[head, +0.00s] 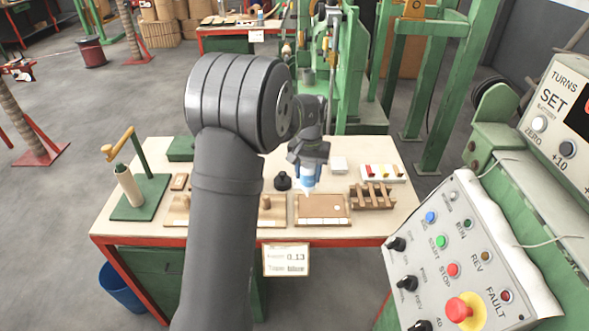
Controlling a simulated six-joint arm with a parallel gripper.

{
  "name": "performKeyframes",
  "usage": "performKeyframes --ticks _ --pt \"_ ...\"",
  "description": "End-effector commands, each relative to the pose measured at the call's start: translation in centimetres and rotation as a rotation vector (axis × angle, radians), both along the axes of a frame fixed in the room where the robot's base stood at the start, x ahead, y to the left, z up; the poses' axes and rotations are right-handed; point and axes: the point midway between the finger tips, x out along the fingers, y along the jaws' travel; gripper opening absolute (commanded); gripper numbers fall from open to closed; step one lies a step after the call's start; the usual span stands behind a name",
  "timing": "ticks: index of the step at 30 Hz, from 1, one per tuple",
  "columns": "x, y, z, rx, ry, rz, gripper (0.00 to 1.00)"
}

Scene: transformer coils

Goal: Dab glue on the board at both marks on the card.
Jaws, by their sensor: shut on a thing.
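My gripper (309,160) is shut on a bottle with a blue body (309,181) and a pale lower end. It holds the bottle upright, nozzle end down, over the back edge of a brown board (322,208). Whether the nozzle touches the board is too small to tell. The board lies near the table's front edge, with a row of pale patches along its front. A card (286,260) with printed text hangs at the table's front; its lower line is too small to read surely. I cannot make out marks on it or glue on the board.
On the table (370,229), a slotted wooden rack (371,196) stands right of the board, and a white tray with coloured pieces (383,172) behind it. A black knobbed object (283,181) is left of the bottle. A green winding stand (140,195) is at left. A control panel (465,255) fills the right.

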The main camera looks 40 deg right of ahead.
Motion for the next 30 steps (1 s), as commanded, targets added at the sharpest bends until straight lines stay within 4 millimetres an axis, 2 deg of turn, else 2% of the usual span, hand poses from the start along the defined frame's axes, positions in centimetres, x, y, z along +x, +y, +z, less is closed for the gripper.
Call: performKeyframes --ticks 9,15,30 --pt "0.0 0.1 -3.1 0.003 0.001 0.001 0.17" --pt "0.1 0.1 -4.3 0.001 0.001 0.002 0.17" --pt "0.1 0.1 -4.7 0.000 0.000 0.002 0.17"
